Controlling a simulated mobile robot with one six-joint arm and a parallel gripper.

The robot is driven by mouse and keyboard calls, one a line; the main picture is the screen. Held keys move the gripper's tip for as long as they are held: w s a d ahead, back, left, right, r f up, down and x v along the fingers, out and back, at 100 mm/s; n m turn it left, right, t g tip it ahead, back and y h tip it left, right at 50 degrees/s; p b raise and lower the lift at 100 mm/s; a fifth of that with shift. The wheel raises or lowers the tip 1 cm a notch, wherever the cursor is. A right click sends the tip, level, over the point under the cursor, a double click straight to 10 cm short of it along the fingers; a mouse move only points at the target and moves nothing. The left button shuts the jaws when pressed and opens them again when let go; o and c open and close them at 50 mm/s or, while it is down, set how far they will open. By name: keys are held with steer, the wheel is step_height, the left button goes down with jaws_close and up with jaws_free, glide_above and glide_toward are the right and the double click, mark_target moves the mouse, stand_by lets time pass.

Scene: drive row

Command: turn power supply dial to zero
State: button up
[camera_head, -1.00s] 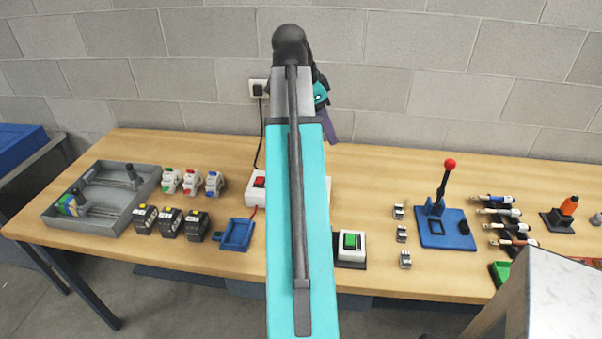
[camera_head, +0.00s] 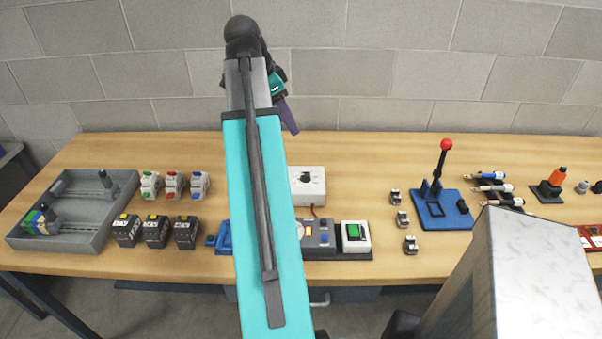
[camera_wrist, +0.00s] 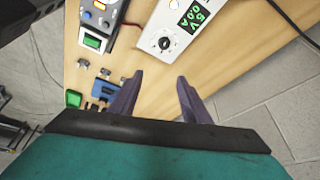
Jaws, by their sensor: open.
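The power supply (camera_wrist: 183,22) is a white box with a lit green display and a round black dial (camera_wrist: 165,43) with a pale pointer mark. The display seems to read 5V and 0.0A. In the head view the power supply (camera_head: 312,194) stands at mid-table, partly covered by my arm, with its dial (camera_head: 306,177) on top. My gripper (camera_wrist: 160,78) is open and empty, its two purple fingers apart. In the wrist view the dial lies beyond the fingertips, not touched. In the head view a purple finger (camera_head: 288,116) shows against the wall.
A control panel (camera_head: 318,238) with a green switch (camera_head: 353,232) stands in front of the power supply. A grey tray (camera_head: 85,235) and several small modules are to the left. A blue lever press (camera_head: 440,210) stands right. A grey block (camera_head: 535,270) is at front right.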

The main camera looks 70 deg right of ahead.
mark_target(306, 175)
step_height(306, 175, down, 7)
steer(key=b, duration=0.6)
steer(key=shift+w, duration=0.4)
steer(key=shift+d, duration=0.1)
steer(key=shift+p+x, duration=0.45)
steer(key=shift+x, duration=6.35)
steer(key=c, duration=1)
steer(key=shift+c, duration=0.2)
steer(key=shift+s, duration=0.1)
